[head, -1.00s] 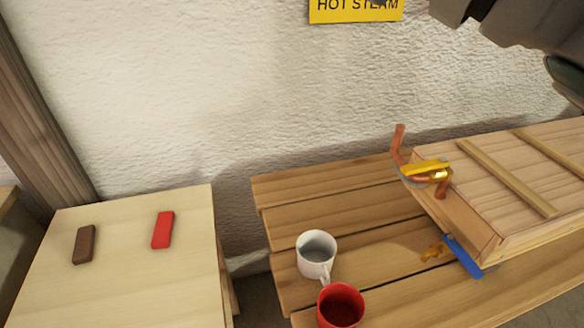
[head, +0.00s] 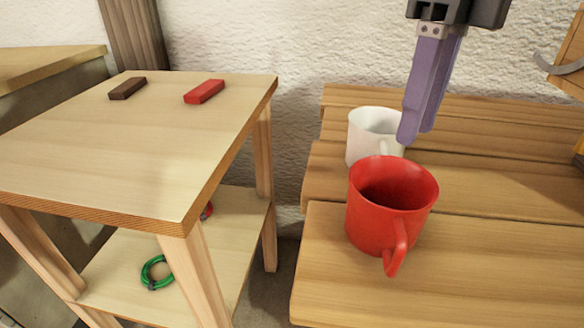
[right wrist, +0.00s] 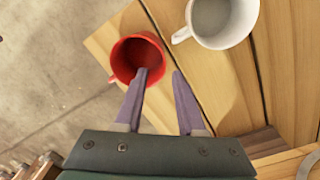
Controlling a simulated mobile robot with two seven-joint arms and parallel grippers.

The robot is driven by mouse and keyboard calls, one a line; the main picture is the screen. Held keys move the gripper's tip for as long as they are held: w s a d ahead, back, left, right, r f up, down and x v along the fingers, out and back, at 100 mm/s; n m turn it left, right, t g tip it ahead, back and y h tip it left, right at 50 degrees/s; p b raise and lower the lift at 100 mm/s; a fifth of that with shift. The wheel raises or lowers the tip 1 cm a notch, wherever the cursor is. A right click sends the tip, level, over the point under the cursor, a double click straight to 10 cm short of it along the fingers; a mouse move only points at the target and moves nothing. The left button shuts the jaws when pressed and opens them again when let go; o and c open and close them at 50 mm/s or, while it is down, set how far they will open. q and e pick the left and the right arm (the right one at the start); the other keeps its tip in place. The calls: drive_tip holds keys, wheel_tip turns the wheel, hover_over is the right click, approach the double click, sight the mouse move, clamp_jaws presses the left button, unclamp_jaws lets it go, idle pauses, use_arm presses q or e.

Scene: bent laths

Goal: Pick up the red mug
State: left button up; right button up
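The red mug (head: 372,222) stands upright on the slatted wooden bench, its handle towards the front. It also shows in the right wrist view (right wrist: 120,58), at the bench corner. The white mug (head: 366,130) stands close behind it. My right gripper (head: 415,136) points down above and behind the red mug, partly covering the white mug in the head view. In the right wrist view its purple fingers (right wrist: 158,74) are apart with nothing between them. One fingertip overlaps the red mug's rim in that view; I cannot tell if they touch. My left gripper is not in view.
The slatted bench (head: 480,240) is clear to the right of the red mug. A small wooden table (head: 110,150) stands to the left, with a brown block (head: 127,88) and a red block (head: 204,92). A green ring (head: 157,272) lies on its lower shelf.

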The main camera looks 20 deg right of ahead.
hover_over(397, 205)
wheel_tip(397, 205, down, 4)
drive_tip(key=shift+w+a+f, duration=0.15)
drive_tip(key=shift+f, duration=0.05)
drive_tip(key=f, duration=0.1)
drive_tip(key=f+b, duration=0.1)
drive_tip(key=f, duration=0.3)
drive_tip(key=shift+d+f, duration=0.15)
drive_tip(key=shift+d, duration=0.1)
drive_tip(key=shift+c, duration=0.2)
clamp_jaws()
idle(0.8)
